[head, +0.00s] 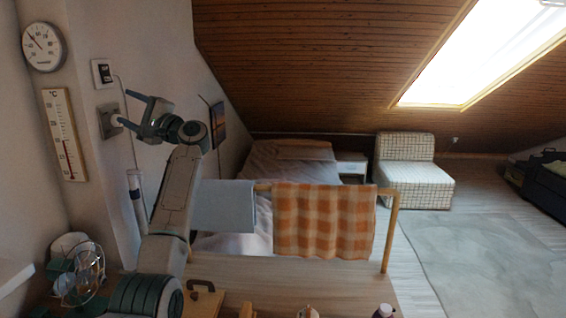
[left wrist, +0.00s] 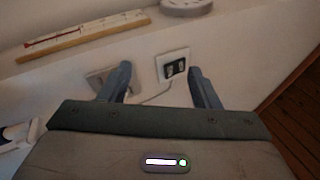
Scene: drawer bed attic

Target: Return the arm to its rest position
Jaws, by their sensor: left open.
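My left gripper (head: 122,107) is raised at the left wall, its arm coming up from the bottom of the head view. Its two fingers are apart with nothing between them. They point at the wall near a square grey plate (head: 104,130) with a pale round knob (head: 116,120). In the left wrist view the open fingers (left wrist: 160,68) reach toward the wall, and the plate (left wrist: 94,82) is partly hidden behind one finger. I cannot tell whether a finger touches the knob. My right gripper is not in view.
A white and black wall switch (head: 104,73) is above the plate. A thermometer (head: 64,134) and a round dial (head: 44,46) hang farther left. A small fan (head: 82,275) stands below. A wooden rail holds an orange checked cloth (head: 323,222) and a grey cloth (head: 222,207).

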